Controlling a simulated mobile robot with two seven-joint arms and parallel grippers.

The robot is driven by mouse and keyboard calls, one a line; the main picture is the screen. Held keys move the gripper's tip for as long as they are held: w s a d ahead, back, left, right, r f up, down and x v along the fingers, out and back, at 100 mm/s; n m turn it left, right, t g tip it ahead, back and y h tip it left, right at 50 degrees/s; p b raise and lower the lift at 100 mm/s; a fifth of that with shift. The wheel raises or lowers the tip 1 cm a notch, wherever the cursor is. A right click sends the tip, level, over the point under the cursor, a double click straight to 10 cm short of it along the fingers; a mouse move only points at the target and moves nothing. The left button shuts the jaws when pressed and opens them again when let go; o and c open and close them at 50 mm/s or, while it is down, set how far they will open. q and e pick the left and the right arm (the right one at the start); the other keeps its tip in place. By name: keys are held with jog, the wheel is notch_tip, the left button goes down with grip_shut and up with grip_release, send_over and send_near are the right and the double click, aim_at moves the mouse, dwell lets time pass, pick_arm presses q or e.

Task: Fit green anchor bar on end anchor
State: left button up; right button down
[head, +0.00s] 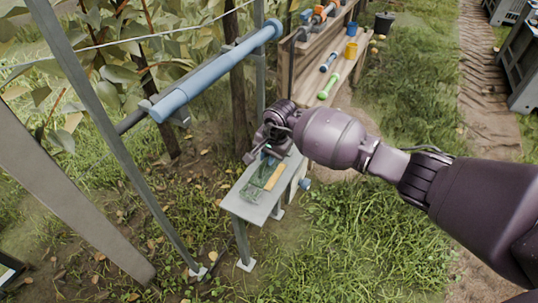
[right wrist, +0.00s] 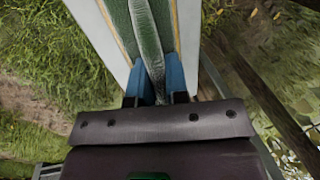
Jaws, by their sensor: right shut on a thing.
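My right gripper (head: 262,152) is low over a small grey stand, with its arm coming in from the right. In the right wrist view its blue fingers (right wrist: 160,85) are shut on a narrow, curved, grey-green strip (right wrist: 148,40). The strip lies along a green panel (right wrist: 119,22) with tan edges on the stand. I cannot tell whether the strip is the anchor bar. A bright green bar (head: 328,86) lies on a wooden shelf at the back. I cannot make out for sure which part is the end anchor. My left gripper is not in view.
The grey stand (head: 240,208) has thin legs and a blue knob (head: 305,184). A long blue tube (head: 218,70) runs across the posts at upper left. The wooden shelf (head: 345,68) also holds a blue bar (head: 329,61) and cups. Grass at lower right is open.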

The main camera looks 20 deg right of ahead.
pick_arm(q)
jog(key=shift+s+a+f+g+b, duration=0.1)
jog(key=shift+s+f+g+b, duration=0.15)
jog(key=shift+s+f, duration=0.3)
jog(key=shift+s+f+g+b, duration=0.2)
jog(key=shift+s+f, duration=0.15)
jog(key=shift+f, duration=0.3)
pick_arm(e)
jog(key=shift+s+f, duration=0.15)
jog(key=shift+f, duration=1.2)
jog(key=c, duration=1)
grip_release()
jog(key=shift+c, duration=0.2)
pick_arm(q)
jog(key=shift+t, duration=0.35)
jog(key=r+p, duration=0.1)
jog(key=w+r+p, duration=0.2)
jog(key=p, duration=0.1)
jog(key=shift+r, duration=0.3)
pick_arm(e)
notch_tip(320, 180, up, 11)
jog(key=s+d, duration=0.1)
jog(key=shift+s+d+r, duration=0.2)
jog(key=shift+s, duration=0.05)
